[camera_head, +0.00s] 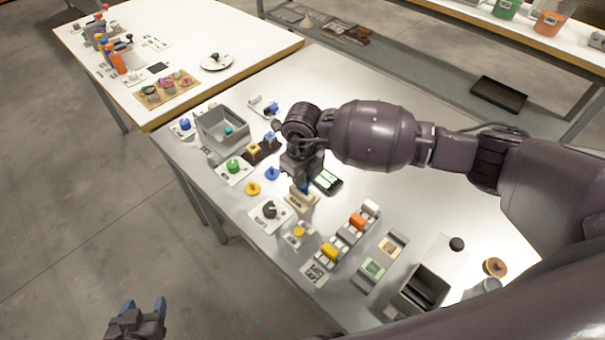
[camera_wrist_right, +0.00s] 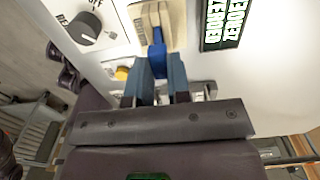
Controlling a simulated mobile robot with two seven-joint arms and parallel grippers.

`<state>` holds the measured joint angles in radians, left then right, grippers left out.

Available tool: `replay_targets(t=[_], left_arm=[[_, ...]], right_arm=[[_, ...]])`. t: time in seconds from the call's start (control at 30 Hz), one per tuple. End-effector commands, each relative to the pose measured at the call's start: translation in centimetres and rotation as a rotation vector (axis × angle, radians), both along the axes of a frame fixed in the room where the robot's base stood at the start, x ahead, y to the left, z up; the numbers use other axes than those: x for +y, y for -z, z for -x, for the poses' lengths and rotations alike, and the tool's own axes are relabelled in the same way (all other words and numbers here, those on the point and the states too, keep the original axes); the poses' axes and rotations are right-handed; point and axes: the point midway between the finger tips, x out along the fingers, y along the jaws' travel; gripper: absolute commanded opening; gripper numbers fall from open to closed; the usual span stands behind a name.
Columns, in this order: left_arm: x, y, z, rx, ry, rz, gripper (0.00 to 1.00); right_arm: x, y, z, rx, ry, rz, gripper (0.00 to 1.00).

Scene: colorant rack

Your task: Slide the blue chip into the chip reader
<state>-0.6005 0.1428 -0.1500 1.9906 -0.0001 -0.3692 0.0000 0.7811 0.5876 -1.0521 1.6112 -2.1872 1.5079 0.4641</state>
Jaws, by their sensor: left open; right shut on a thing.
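The blue chip (camera_wrist_right: 157,58) is between the fingers of my right gripper (camera_wrist_right: 161,75), which is shut on it. Its far end reaches the beige chip reader (camera_wrist_right: 148,17) in the right wrist view; I cannot tell how far it sits in the slot. In the head view, the reader (camera_head: 301,199) stands on the near table, directly under my right gripper (camera_head: 304,182). There the fingers mostly hide the chip. My left gripper (camera_head: 144,306) is open and empty, low at the left, off the table over the floor.
A black dial on a white plate (camera_head: 268,213) is left of the reader, and a dark display device (camera_head: 327,182) is right of it. A yellow disc (camera_head: 252,188) and blue disc (camera_head: 272,173) lie nearby. Coloured blocks (camera_head: 357,220) stand in a row at the front right.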

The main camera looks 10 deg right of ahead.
Motion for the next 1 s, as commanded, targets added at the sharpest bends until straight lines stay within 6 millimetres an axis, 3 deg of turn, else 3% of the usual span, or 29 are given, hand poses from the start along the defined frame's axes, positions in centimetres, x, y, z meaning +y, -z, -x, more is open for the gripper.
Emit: replay_targets(t=[0.93,0.97,1.0], left_arm=[[0.0,1.2,0.4,0.01,-0.001,0.0,0.57],[0.0,1.2,0.4,0.011,-0.001,0.0,0.57],[0.0,1.3,0.4,0.011,-0.001,0.0,0.57]], right_arm=[[0.0,1.6,0.0,-0.001,0.0,0.001,0.0],[0.0,1.5,0.0,0.0,0.0,0.0,0.22],[0.0,1.5,0.0,0.0,0.0,0.0,0.28]])
